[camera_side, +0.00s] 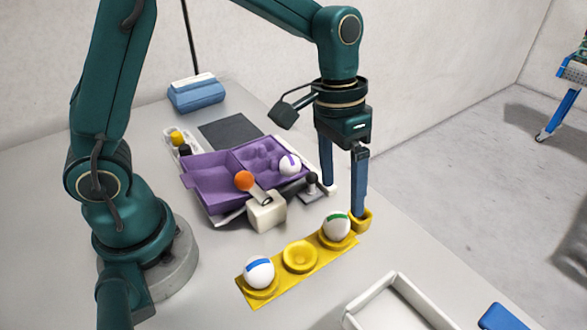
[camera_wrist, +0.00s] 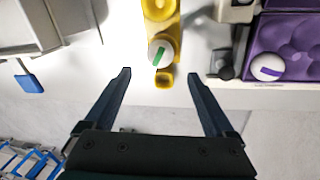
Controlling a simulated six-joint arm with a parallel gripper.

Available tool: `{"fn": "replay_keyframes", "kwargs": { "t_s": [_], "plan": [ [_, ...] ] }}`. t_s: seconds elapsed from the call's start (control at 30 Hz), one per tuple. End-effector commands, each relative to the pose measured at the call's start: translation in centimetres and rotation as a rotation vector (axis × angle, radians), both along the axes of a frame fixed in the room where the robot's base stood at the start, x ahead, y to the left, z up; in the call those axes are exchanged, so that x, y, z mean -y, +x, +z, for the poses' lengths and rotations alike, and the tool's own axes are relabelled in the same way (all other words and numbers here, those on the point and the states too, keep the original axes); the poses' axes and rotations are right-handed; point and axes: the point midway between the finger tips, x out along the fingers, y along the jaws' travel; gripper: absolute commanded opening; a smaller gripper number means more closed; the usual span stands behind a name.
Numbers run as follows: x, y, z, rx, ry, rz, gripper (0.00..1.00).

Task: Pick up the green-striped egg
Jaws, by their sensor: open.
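The green-striped egg (camera_side: 337,227) is white with a green band and sits in the end cup of a yellow egg holder (camera_side: 301,257). It also shows in the wrist view (camera_wrist: 160,54), beyond my fingertips and between their lines. My gripper (camera_side: 345,205) is open and empty, pointing down. In the side view its fingers appear behind the egg, near the holder's far end. In the wrist view my gripper (camera_wrist: 158,82) has its two fingers wide apart, and neither touches the egg.
A blue-striped egg (camera_side: 259,272) sits at the holder's other end; the middle cup is empty. A purple tray (camera_side: 207,172) holds a purple-striped egg (camera_side: 290,164). A white block with an orange ball (camera_side: 244,181) stands beside it. A white open box (camera_side: 392,300) is at the front right.

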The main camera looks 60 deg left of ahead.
Motion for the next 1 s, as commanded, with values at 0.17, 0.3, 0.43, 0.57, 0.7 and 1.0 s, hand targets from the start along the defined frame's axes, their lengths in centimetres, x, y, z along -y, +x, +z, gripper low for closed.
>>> {"fn": "replay_keyframes", "kwargs": {
  "t_s": [0.17, 0.3, 0.43, 0.57, 0.7, 1.0],
  "plan": [
    [0.3, -0.5, -1.8, -0.043, 0.007, -0.01, 0.89],
    [0.6, -0.7, -3.5, -0.045, 0.008, -0.011, 0.89],
    [0.8, -0.7, -5.0, -0.044, 0.008, -0.009, 0.89],
    [1.0, -0.7, -6.0, -0.041, 0.008, -0.011, 0.89],
    [1.0, -0.7, -6.3, -0.039, 0.008, -0.011, 0.89],
    [1.0, -0.7, -6.2, -0.038, 0.008, -0.009, 0.36]
  ]
}}
